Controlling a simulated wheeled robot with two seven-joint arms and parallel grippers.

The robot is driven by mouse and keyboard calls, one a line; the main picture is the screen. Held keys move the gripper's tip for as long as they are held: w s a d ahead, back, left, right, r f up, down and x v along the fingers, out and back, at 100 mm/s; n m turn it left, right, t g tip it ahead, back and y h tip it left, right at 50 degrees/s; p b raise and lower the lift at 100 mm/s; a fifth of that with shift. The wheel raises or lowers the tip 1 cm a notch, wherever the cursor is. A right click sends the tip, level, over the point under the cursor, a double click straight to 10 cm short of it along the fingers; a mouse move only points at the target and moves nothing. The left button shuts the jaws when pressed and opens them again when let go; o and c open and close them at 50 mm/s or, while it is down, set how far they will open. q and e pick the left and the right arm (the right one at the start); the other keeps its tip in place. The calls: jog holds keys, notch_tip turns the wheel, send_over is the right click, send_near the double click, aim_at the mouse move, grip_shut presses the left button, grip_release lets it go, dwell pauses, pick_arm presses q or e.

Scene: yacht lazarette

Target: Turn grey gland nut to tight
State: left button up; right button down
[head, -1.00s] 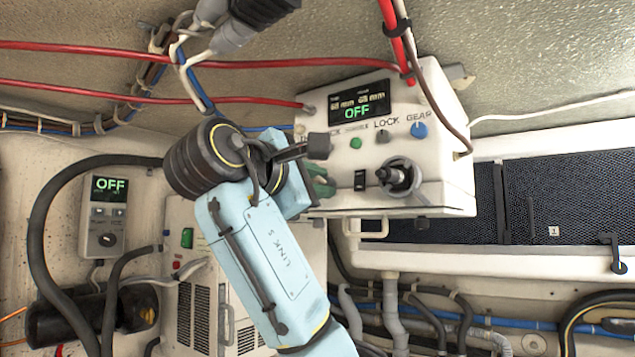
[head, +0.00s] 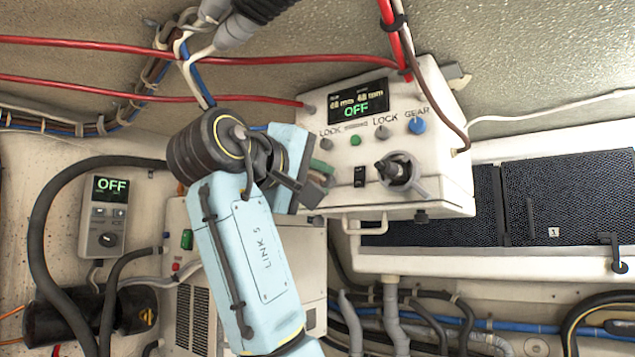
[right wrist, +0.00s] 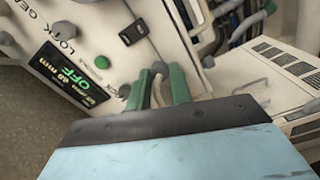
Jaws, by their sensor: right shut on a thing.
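A white control box (head: 440,165) hangs at upper centre in the head view. My right gripper (head: 322,174), with green fingers, is at the lower left of its front face, its jaws turned at a slant. In the right wrist view the fingers (right wrist: 160,82) are closed around a small grey part, which appears to be the grey gland nut (right wrist: 160,68). The fingers hide most of it, so how tight it sits cannot be told. In the head view the nut is hidden behind my gripper. My left gripper is not in view.
Knobs and a display (head: 358,98) are above. Red cables (head: 240,64) cross overhead. A beige vented unit (head: 315,265) is below left.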

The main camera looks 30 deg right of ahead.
jog(key=m, duration=0.5)
jog(key=shift+f+m, duration=0.1)
jog(key=shift+m, duration=0.2)
jog(key=m, duration=0.5)
jog(key=shift+m+p, duration=0.3)
jog(key=shift+p, duration=0.1)
jog(key=c, duration=1.3)
grip_release()
jog(key=shift+o, duration=0.2)
jog(key=b+v, duration=0.1)
jog(key=v, duration=1.2)
jog(key=shift+a, duration=0.25)
jog(key=shift+s, duration=0.1)
